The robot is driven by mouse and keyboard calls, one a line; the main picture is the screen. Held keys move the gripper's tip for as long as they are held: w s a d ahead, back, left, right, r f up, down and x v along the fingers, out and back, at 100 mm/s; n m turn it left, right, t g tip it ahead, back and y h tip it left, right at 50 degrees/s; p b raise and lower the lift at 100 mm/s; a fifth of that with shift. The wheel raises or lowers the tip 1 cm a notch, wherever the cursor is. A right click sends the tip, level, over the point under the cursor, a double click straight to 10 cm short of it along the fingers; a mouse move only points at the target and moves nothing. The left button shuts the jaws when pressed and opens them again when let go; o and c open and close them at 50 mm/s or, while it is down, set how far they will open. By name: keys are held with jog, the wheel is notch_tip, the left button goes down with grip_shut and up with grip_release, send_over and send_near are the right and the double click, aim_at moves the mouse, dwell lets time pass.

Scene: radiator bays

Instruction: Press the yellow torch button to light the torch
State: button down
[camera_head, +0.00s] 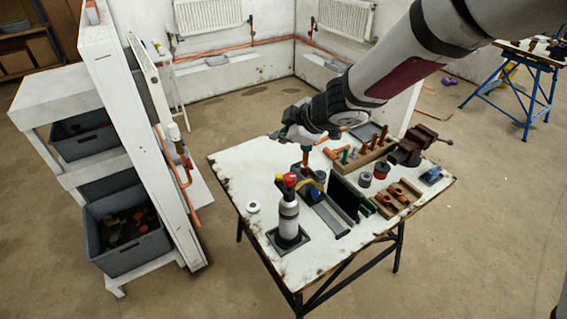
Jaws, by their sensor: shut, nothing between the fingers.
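A torch (288,216) stands upright near the front left of the worktable, with a pale cylinder and a dark foot. At its top are a small yellow part (279,178) and a red part (290,179); I take the yellow one for the button. No flame shows. My gripper (292,134) is shut and empty, behind and above the torch in the picture, apart from it. A reddish-brown upright piece (305,157) shows just below my gripper; I cannot tell whether they touch. The fingertips are too small to make out clearly.
The worktable (236,178) also holds a black upright panel (345,197), a wooden tool rack (368,158), a vise (410,147) and a white roll (254,206). A white panel (125,130) and shelf with grey bins (125,250) stand left. Floor is open in front right.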

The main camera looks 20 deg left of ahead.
jog(key=shift+s+a+f, duration=0.3)
jog(key=shift+s+a, duration=0.15)
jog(key=shift+a, duration=0.15)
jog(key=b, duration=0.4)
send_over(277, 177)
notch_tip(277, 177, down, 8)
jog(key=shift+r, duration=0.1)
jog(key=shift+f+b, duration=0.3)
jog(key=shift+f, duration=0.2)
dwell(0.9)
jog(key=shift+f, duration=0.4)
